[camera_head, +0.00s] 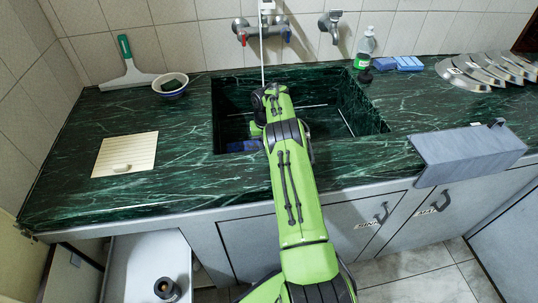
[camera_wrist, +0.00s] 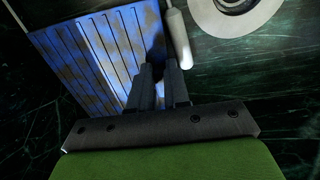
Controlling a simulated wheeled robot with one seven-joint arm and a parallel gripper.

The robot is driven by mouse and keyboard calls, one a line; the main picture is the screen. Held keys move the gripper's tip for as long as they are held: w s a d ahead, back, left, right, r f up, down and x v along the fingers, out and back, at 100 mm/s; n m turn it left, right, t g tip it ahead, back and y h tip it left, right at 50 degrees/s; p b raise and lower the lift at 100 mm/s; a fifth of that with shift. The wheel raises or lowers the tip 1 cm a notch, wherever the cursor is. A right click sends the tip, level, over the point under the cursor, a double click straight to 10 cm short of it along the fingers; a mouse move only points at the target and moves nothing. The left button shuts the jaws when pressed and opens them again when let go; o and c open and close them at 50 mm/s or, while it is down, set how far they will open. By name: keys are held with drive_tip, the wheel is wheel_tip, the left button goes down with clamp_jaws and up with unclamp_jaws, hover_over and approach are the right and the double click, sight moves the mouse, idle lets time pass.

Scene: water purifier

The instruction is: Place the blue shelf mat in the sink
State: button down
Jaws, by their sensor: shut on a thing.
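The blue shelf mat (camera_wrist: 88,55) is a ribbed blue sheet with brownish stains, in the upper left of the wrist view. My gripper (camera_wrist: 158,68) is shut on its right-hand edge. In the head view, only a small blue piece of the mat (camera_head: 240,146) shows beside my green arm, inside the front left of the sink. The sink (camera_head: 352,112) is a dark green marble basin in the counter. My arm reaches down into it and hides my gripper in the head view. I cannot tell whether the mat touches the sink floor.
A thin white tube (camera_head: 262,55) hangs from the tap (camera_head: 268,27) into the basin. A round drain (camera_wrist: 238,12) shows in the wrist view. A bowl (camera_head: 170,85), a squeegee (camera_head: 127,68) and a cream board (camera_head: 124,155) are left; a soap bottle (camera_head: 365,48) stands behind right.

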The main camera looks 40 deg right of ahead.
drive_tip(key=shift+f+b, duration=0.45)
drive_tip(key=shift+f, duration=1.65)
drive_tip(key=c, duration=1.4)
unclamp_jaws()
